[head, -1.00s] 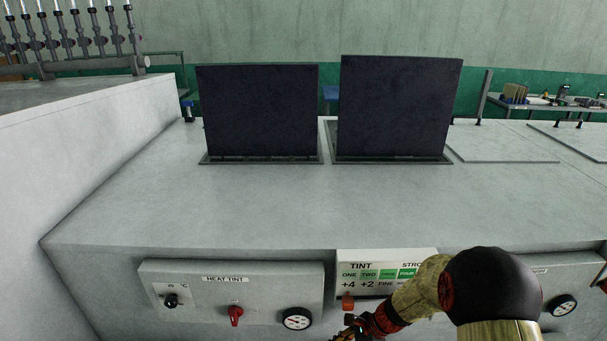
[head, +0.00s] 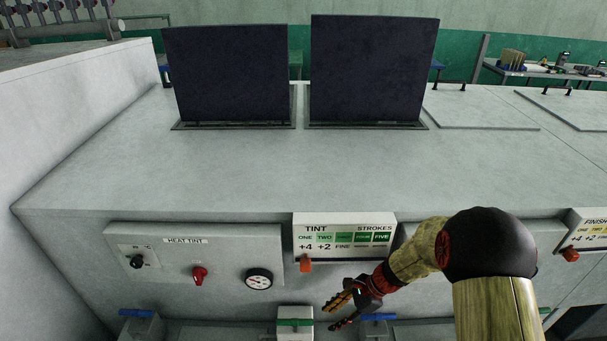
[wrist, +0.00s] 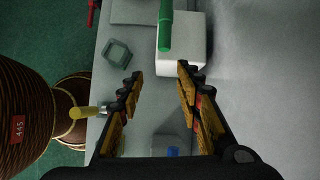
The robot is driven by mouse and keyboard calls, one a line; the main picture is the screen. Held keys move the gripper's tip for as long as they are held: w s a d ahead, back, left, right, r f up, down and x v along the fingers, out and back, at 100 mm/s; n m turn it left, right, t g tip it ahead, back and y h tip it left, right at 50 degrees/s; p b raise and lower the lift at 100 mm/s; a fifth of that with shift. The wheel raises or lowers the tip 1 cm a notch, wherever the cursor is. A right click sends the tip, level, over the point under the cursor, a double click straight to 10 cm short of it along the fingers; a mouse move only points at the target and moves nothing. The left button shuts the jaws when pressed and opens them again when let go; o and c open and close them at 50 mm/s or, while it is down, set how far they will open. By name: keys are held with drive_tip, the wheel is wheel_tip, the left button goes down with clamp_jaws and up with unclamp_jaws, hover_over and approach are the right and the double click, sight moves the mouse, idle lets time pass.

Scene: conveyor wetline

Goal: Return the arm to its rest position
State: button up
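My gripper (head: 335,314) is in front of the machine's front face, below the TINT STROKES panel (head: 345,237). My arm reaches to it from the lower right of the head view. In the wrist view my gripper (wrist: 160,76) has its two yellow-and-black fingers spread apart, with nothing between them. A white block with a green handle (head: 295,323) is just left of the fingers in the head view. The green handle also shows beyond the fingertips in the wrist view (wrist: 165,28); I cannot tell the exact gap.
Blue handles (head: 378,317) sit low along the front. An orange slider (head: 305,263) hangs under the TINT panel. The HEAT TINT panel (head: 195,258) has knobs and a gauge. Two dark upright panels (head: 372,70) stand on the machine top. Brown barrels (wrist: 25,115) with a tap are left in the wrist view.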

drive_tip(key=s+d+n+g, duration=0.1)
drive_tip(key=s+n, duration=0.2)
drive_tip(key=s, duration=0.2)
drive_tip(key=s+d+r+n+t+h, duration=0.2)
drive_tip(key=s+d+r+n, duration=0.1)
drive_tip(key=r, duration=0.8)
drive_tip(key=s+d+r+n+t+h, duration=0.2)
drive_tip(key=s+r+n, duration=0.4)
drive_tip(key=r, duration=0.5)
drive_tip(key=s+d+r+n+t+h, duration=0.2)
drive_tip(key=s+r, duration=0.4)
drive_tip(key=r, duration=0.6)
drive_tip(key=d+n, duration=0.1)
drive_tip(key=n, duration=0.1)
drive_tip(key=shift+d+n+t+h, duration=0.35)
drive_tip(key=shift+n+t+h, duration=0.05)
